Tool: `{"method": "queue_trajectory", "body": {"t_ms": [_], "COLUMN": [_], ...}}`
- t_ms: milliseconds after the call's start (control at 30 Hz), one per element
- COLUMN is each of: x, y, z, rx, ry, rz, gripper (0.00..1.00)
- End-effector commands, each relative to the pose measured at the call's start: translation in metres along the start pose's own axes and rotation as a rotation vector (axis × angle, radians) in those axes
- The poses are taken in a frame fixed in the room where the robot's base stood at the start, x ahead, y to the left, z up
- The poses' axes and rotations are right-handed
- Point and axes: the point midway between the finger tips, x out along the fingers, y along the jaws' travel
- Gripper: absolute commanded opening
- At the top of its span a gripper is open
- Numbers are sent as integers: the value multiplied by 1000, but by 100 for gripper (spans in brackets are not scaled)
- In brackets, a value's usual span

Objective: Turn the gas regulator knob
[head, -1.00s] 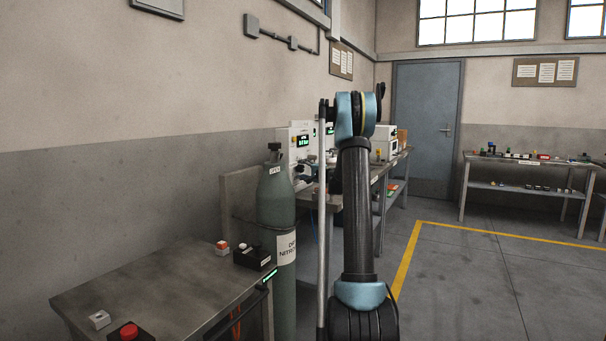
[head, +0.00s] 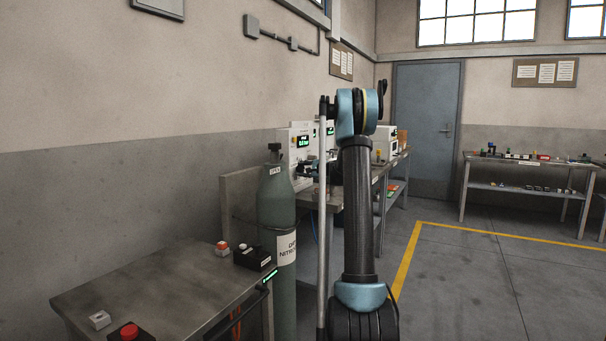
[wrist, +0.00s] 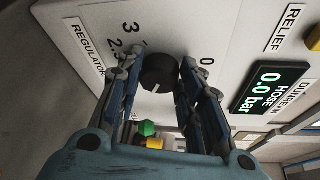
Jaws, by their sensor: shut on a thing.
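The round black regulator knob (wrist: 158,72) sits on a white panel (wrist: 205,35) in the wrist view, with a light pointer mark on its lower edge. The numbers 3, 2.5 and 0 show around it, and a "REGULATOR" label (wrist: 86,48) is on the left. My gripper (wrist: 161,70) has one finger on each side of the knob and is shut on it. A green display (wrist: 270,88) on the panel reads 0.0 bar.
A grey-green nitrogen cylinder (head: 276,205) stands left of my arm. A metal table (head: 150,290) with a red button (head: 129,331) and small boxes is at the front left. A grey door (head: 428,120) is at the back. The floor to the right is open.

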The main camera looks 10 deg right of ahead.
Motion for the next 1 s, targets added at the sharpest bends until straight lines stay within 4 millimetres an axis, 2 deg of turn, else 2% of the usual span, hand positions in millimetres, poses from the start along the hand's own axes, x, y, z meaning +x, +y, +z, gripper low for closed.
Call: {"method": "queue_trajectory", "body": {"t_ms": [467, 500, 567, 867, 1000], "x": [-1, -1, -1, -1, -7], "y": [2, 2, 2, 0, 0], "z": [-2, -2, -2, -1, -1], "rx": [41, 41, 41, 42, 43], "ry": [2, 3, 2, 1, 2], "rz": [21, 21, 21, 19, 18], "gripper": [10, 43, 54, 54, 54]}}
